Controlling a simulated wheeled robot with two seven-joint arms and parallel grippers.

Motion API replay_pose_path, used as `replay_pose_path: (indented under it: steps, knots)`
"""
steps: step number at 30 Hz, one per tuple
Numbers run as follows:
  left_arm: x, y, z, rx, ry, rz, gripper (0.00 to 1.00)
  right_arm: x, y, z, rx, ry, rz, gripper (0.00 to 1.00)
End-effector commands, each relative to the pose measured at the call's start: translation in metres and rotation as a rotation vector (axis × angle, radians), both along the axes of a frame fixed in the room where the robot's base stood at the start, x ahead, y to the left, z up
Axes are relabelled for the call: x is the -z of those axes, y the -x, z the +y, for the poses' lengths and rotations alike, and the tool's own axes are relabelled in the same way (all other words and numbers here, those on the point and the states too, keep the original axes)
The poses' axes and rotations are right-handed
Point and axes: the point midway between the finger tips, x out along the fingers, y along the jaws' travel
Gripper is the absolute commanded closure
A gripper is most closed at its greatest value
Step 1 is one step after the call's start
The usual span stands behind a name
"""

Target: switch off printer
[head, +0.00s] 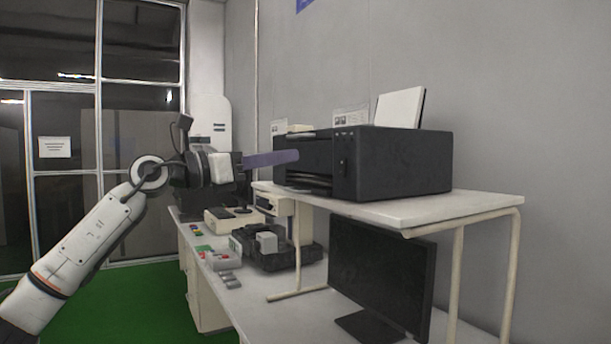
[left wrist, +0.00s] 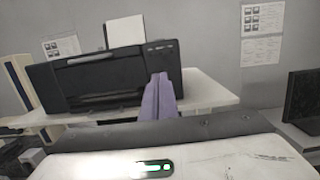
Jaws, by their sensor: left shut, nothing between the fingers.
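The black printer (head: 405,165) stands on the raised white shelf (head: 470,205), its front facing left in the head view. The printer (left wrist: 92,78) faces me in the left wrist view, with a row of small marks or buttons at the upper right of its front. My left gripper (head: 297,155) has purple fingers, shut and empty, pointing at the printer's front. In the left wrist view the fingers (left wrist: 161,78) overlap the printer's right front, below those buttons. I cannot tell whether the tips touch it. My right gripper is in neither view.
A black monitor (head: 375,275) stands under the shelf. Several small devices (head: 268,243) lie on the lower white desk. White paper (head: 400,108) stands up at the back of the printer. The green floor (head: 110,305) to the left is clear.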

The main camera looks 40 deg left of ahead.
Motion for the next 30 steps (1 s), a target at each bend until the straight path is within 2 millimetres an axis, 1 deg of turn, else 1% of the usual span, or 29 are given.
replay_pose_path:
  steps: [1,3,6,9,27,29,30]
  knots:
    - [0.005,0.009,0.003,-0.004,-0.005,0.000,1.00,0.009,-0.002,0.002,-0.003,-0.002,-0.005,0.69]
    - [0.003,0.018,0.007,-0.002,-0.003,0.000,1.00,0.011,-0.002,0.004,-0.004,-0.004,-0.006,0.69]
    - [-0.001,0.026,0.009,-0.002,-0.002,-0.001,1.00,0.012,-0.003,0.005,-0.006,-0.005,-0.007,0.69]
    - [-0.003,0.030,0.010,0.000,-0.001,0.001,1.00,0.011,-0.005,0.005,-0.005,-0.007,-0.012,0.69]
    - [-0.005,0.031,0.010,0.000,0.000,0.000,1.00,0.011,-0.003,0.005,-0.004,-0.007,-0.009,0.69]
    - [-0.002,0.028,0.008,0.008,0.009,-0.001,1.00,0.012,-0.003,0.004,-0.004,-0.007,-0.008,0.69]
    - [0.001,0.025,0.003,0.022,0.027,-0.003,1.00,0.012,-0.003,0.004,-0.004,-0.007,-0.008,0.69]
